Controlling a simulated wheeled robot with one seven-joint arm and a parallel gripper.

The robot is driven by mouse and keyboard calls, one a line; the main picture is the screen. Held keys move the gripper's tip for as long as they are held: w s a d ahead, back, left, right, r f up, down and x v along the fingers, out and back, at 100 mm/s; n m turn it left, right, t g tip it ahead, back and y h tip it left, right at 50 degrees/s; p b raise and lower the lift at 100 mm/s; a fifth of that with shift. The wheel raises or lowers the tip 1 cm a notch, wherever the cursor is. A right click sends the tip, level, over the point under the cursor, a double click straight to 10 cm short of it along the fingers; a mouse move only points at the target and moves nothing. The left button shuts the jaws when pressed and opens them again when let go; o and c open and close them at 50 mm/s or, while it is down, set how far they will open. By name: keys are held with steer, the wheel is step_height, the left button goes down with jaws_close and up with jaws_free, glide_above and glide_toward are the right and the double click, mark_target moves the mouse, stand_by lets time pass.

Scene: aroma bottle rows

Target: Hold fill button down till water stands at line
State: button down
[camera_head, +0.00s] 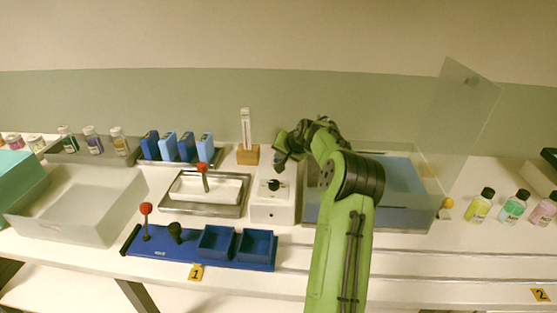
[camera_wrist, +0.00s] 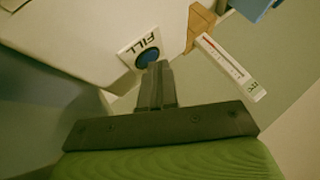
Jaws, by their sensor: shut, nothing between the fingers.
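The round blue fill button (camera_wrist: 147,57) sits on a white plate marked FILL, on a white housing, in the wrist view. My gripper (camera_wrist: 158,68) is shut and empty, its fingertips at the button's lower right edge; I cannot tell if they touch it or if it is pressed. In the head view my gripper (camera_head: 281,156) is above the back of the white unit with a black knob (camera_head: 273,211), and the button is not seen there. The clear tank (camera_head: 432,212) holds blue water and is partly hidden by my arm. The fill line cannot be made out.
A clear panel (camera_head: 463,95) stands up at the tank's right. A thermometer (camera_head: 246,128) in a wooden block (camera_head: 247,155) is left of my gripper. A metal tray (camera_head: 205,209) and blue rack (camera_head: 160,250) lie left. Several bottles (camera_head: 514,206) stand right.

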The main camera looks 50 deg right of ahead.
stand_by(0.5)
steer(key=shift+r+p, duration=0.8)
step_height(320, 180, up, 5)
steer(key=p, duration=0.4)
